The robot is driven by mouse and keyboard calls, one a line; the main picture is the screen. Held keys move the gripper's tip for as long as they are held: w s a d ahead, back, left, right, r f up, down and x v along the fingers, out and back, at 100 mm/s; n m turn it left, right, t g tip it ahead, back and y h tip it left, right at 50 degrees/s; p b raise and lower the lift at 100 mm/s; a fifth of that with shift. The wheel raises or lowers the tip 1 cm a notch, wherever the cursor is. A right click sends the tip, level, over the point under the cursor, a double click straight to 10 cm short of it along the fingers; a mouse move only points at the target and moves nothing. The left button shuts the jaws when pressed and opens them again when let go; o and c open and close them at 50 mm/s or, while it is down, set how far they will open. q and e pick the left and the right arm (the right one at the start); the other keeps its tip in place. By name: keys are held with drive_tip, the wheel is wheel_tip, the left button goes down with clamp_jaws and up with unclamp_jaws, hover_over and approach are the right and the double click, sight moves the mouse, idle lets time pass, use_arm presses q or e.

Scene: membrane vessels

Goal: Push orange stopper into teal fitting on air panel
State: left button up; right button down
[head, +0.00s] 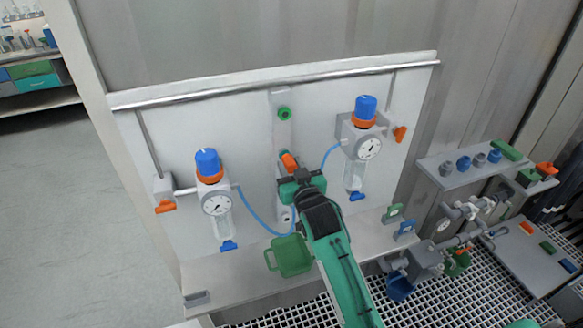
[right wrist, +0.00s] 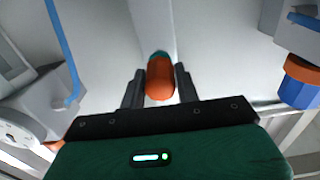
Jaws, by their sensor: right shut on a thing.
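The orange stopper (head: 289,161) is between the fingers of my right gripper (head: 288,172), in front of the white air panel (head: 255,180). In the right wrist view the stopper (right wrist: 160,80) sits between the two dark fingers of the gripper (right wrist: 160,88), which is shut on it. A teal fitting (right wrist: 159,54) shows just beyond the stopper's far end, mostly hidden by it. The stopper looks lined up with the fitting; I cannot tell whether they touch or how deep it sits. My left gripper is not in view.
A green ring fitting (head: 284,113) sits higher on the same strip. Regulators with blue knobs (head: 207,162) (head: 366,107) flank it, with a blue hose (head: 254,220) passing near my arm.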

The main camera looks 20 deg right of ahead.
drive_tip(key=shift+w, duration=0.4)
drive_tip(key=c, duration=0.9)
unclamp_jaws()
drive_tip(key=shift+c, duration=0.2)
drive_tip(key=shift+s, duration=0.1)
drive_tip(key=shift+s+f, duration=0.1)
drive_tip(key=shift+s, duration=0.2)
drive_tip(key=s+b, duration=0.4)
drive_tip(key=s, duration=0.9)
drive_tip(key=shift+d, duration=0.25)
